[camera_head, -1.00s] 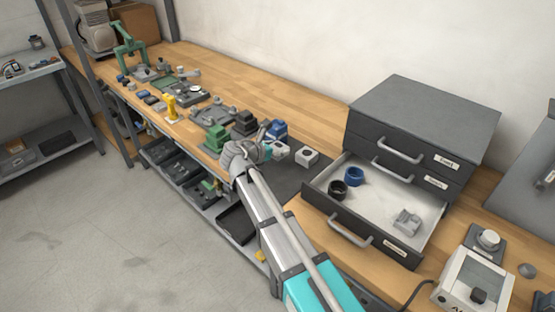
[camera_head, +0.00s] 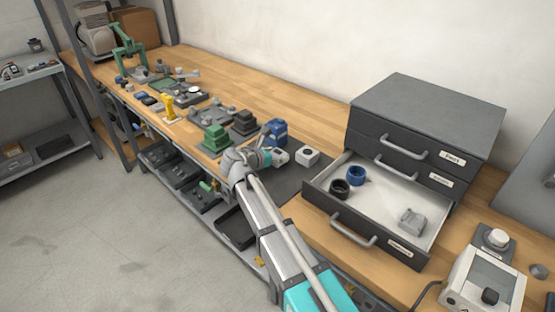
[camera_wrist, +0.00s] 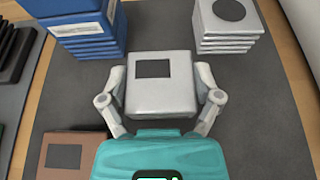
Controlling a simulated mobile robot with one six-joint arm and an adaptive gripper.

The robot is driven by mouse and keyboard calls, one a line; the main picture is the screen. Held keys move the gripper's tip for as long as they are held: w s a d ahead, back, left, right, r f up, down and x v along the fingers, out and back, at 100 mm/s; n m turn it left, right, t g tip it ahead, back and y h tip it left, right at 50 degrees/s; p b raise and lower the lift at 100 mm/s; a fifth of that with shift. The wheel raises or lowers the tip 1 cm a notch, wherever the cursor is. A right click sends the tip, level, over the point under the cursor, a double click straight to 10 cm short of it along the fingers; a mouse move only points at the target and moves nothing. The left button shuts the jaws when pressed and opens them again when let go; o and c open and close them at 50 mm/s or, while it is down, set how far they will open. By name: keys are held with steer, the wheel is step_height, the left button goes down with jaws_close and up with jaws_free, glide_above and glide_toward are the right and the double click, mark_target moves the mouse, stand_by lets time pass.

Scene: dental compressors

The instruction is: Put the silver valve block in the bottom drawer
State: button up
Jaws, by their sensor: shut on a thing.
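A pale silver block with a dark square on top (camera_wrist: 160,82) sits between the two fingers of my gripper (camera_wrist: 162,92) in the wrist view. The fingers are shut on its sides. In the head view my gripper (camera_head: 268,158) is at the dark mat, with the block (camera_head: 281,157) just at its tip. I cannot tell whether the block still touches the mat. The bottom drawer (camera_head: 352,232) of the dark grey cabinet is pulled open, to the right of my gripper. It holds a black ring (camera_head: 340,189), a blue ring (camera_head: 356,175) and a grey block (camera_head: 411,221).
A similar pale block with a round dark mark (camera_head: 307,155) stands beside the held one, towards the drawer. A blue stacked block (camera_head: 277,132) is behind it. A brown block (camera_wrist: 73,155) is at lower left in the wrist view. Green and black parts stand left along the bench.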

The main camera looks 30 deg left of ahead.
steer(key=shift+f, duration=0.1)
stand_by(0.3)
steer(key=o, duration=1.1)
steer(key=shift+s+r, duration=0.2)
steer(key=shift+r, duration=0.05)
steer(key=p+v, duration=0.4)
steer(key=v, duration=0.7)
steer(key=shift+s+a+p, duration=0.1)
steer(key=shift+s+p, duration=0.15)
steer(key=shift+p, duration=0.05)
